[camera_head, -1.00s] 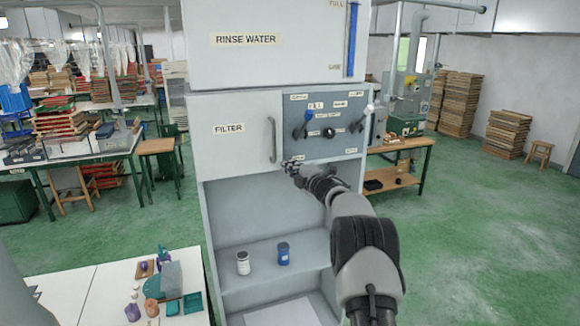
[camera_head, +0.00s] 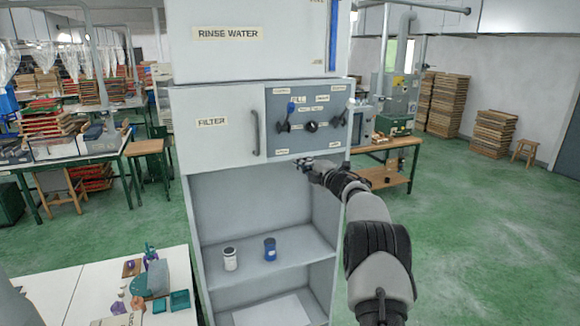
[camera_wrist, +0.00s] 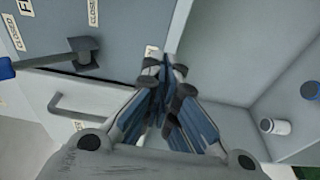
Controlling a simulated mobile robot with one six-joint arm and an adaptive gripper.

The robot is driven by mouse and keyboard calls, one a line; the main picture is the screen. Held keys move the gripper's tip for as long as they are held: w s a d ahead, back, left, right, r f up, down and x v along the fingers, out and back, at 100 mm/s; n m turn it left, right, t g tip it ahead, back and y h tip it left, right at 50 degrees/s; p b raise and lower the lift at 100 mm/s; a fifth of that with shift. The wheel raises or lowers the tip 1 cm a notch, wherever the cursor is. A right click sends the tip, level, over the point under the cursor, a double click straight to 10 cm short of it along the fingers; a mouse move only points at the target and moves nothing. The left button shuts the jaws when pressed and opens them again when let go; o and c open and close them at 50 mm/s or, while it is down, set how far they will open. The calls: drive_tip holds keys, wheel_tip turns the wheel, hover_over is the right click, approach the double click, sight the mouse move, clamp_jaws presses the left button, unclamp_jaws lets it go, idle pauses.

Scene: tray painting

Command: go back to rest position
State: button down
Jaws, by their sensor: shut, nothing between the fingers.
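My gripper (camera_head: 303,166) is in front of the lower edge of the grey control panel (camera_head: 308,119) on the rinse water cabinet, at the top of the open shelf space. In the wrist view my gripper (camera_wrist: 166,66) has its fingers together with nothing between them. The panel's dark lever (camera_wrist: 86,52) shows at the upper left of that view. I cannot tell from the head view how far the fingertips are from the cabinet.
A white jar (camera_head: 230,260) and a blue jar (camera_head: 270,249) stand on the cabinet shelf. A white table (camera_head: 60,300) with small objects is at the lower left. A wooden bench (camera_head: 395,160) stands behind, at right. Green floor at right is open.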

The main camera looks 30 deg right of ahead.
drive_tip(key=s+a+r+m+g+h+b, duration=0.1)
drive_tip(key=s+a+r+m+h+b, duration=0.4)
drive_tip(key=a+r+m+b, duration=0.15)
drive_tip(key=s+a+f+m+g+h+b, duration=0.25)
drive_tip(key=s+a+m+b, duration=0.35)
drive_tip(key=s, duration=0.4)
drive_tip(key=s+a+f+m+g+y+b, duration=0.2)
drive_tip(key=s+a+f, duration=0.6)
drive_tip(key=s, duration=0.6)
drive_tip(key=s+a+f+m+g+y+b, duration=0.2)
drive_tip(key=s+a+f+g+b, duration=0.2)
drive_tip(key=s+a+f, duration=0.4)
drive_tip(key=s+a+f+m+g+y+b, duration=0.2)
drive_tip(key=s+a+f+g+b, duration=0.2)
drive_tip(key=s+f, duration=1.2)
drive_tip(key=s+a+b, duration=0.1)
drive_tip(key=s+a, duration=0.2)
drive_tip(key=s, duration=0.1)
drive_tip(key=shift+s+a, duration=0.2)
drive_tip(key=shift+a, duration=0.2)
